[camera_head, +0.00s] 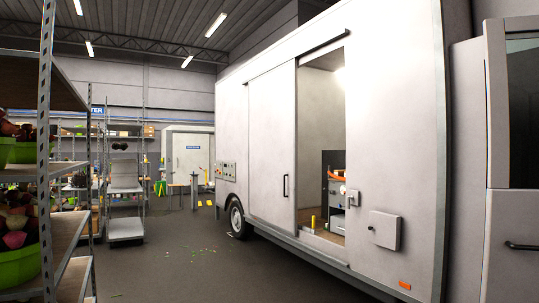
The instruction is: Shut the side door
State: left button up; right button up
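The white side door (272,145) of the van stands slid open to the left along the van's side. Its black upright handle (285,187) is near the door's right edge. To the right of the door is the open doorway (312,125), with a dark cabinet or drawers and an orange item inside. A small latch-like fitting (352,198) sits at the doorway's right edge. Neither of my grippers shows in this view.
The white van (395,130) fills the right side, with a rear wheel (237,217) on the floor. A metal shelf rack (45,150) with green tubs of tulips stands close at the left. A wheeled cart (125,210) stands behind it. The grey floor (190,265) between is mostly free, with scattered bits.

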aim_at(273, 96)
jog(key=i+j+u, duration=0.15)
jog(key=i+u, duration=0.25)
jog(key=i, duration=0.5)
jog(key=i+u, duration=0.1)
jog(key=i, duration=9.3)
